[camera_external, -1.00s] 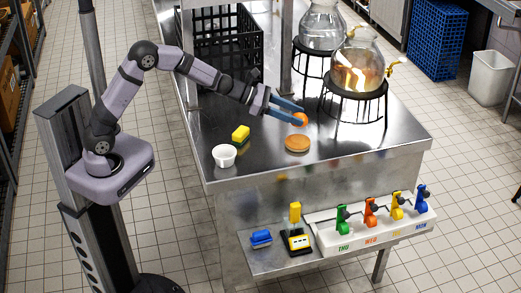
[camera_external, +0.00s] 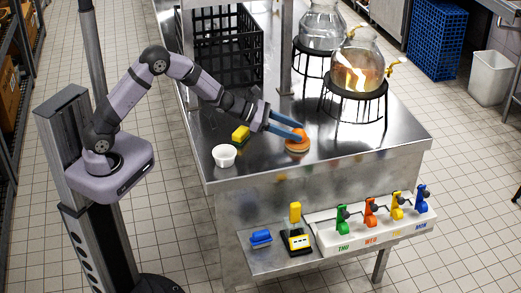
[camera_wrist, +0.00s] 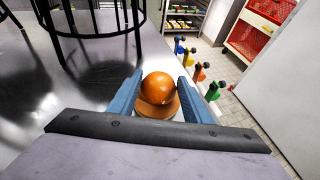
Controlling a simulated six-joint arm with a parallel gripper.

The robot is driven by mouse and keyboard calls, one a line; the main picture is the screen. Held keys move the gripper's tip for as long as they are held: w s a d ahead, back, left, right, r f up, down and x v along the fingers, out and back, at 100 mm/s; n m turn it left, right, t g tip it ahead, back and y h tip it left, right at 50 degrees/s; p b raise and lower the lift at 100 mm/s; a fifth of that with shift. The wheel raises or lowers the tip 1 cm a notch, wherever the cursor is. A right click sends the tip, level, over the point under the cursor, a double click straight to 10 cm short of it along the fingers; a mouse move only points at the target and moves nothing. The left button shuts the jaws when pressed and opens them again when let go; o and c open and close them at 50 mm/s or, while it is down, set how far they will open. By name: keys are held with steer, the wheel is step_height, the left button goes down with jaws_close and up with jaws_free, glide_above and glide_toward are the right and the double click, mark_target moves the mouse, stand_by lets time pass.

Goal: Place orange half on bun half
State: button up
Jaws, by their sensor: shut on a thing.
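My gripper (camera_external: 299,137) has blue fingers and is shut on the orange half (camera_external: 297,134). In the wrist view the orange half (camera_wrist: 159,88) sits between the two fingers (camera_wrist: 158,92), its round side up. The tan bun half (camera_external: 297,149) lies on the steel table, directly under the orange half. In the wrist view the bun half (camera_wrist: 160,112) shows just below it. The orange half is on or very close above the bun; I cannot tell whether they touch.
A yellow and green sponge (camera_external: 240,133) and a white cup (camera_external: 224,156) stand left of the bun. Glass dispensers on black stands (camera_external: 357,95) are behind to the right. A black crate (camera_external: 226,50) is at the back. The table's front edge is close to the bun.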

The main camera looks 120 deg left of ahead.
steer(key=shift+f, duration=0.2)
steer(key=o, duration=1.1)
steer(key=shift+c, duration=0.2)
steer(key=shift+r, duration=0.2)
steer(key=shift+s, duration=0.1)
steer(key=b+v, duration=0.2)
steer(key=v, duration=1)
steer(key=shift+d, duration=0.15)
